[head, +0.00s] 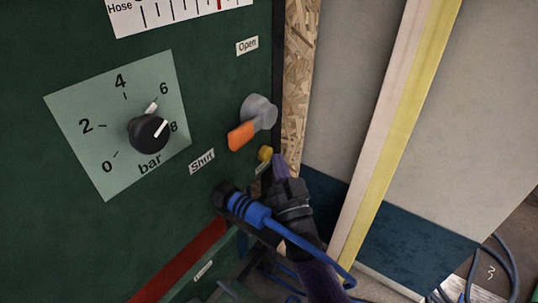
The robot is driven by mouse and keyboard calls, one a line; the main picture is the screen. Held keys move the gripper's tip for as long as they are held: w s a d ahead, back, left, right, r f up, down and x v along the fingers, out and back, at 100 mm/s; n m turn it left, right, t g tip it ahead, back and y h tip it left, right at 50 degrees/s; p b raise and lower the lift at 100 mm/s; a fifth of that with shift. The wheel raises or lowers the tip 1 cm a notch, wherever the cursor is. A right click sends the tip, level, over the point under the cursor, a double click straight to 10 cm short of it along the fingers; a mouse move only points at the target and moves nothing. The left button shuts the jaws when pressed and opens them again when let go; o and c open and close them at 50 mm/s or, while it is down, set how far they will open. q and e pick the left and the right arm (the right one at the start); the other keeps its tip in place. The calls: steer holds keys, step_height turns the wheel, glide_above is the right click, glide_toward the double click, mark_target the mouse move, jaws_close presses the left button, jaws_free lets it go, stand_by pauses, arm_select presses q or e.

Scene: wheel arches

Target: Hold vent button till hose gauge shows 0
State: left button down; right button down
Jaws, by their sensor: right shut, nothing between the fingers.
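The green panel (60,235) fills the left. The hose gauge (180,18), a white strip marked "Hose", is cut off by the top edge. Its red pointer (219,4) stands right of the middle of the visible scale, and its numbers are not in view. A small yellow button (265,153) sits near the panel's right edge, above a small label I cannot read. My right gripper (279,159) is shut and empty, its purple fingertips just right of the button. I cannot tell whether they touch it. My left gripper is not in view.
A valve (258,112) has its orange handle pointing toward the "Shut" label (202,161). A blue hose fitting (247,208) is beside my right wrist. A yellow-edged post (400,130) stands right.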

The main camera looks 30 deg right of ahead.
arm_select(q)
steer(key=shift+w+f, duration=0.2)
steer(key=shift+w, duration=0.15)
arm_select(e)
steer(key=shift+w, duration=0.1)
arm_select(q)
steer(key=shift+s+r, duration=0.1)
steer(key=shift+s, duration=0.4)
arm_select(e)
steer(key=shift+w+a, duration=0.15)
steer(key=shift+w, duration=0.15)
steer(key=shift+w+a, duration=0.1)
steer(key=shift+w, duration=0.05)
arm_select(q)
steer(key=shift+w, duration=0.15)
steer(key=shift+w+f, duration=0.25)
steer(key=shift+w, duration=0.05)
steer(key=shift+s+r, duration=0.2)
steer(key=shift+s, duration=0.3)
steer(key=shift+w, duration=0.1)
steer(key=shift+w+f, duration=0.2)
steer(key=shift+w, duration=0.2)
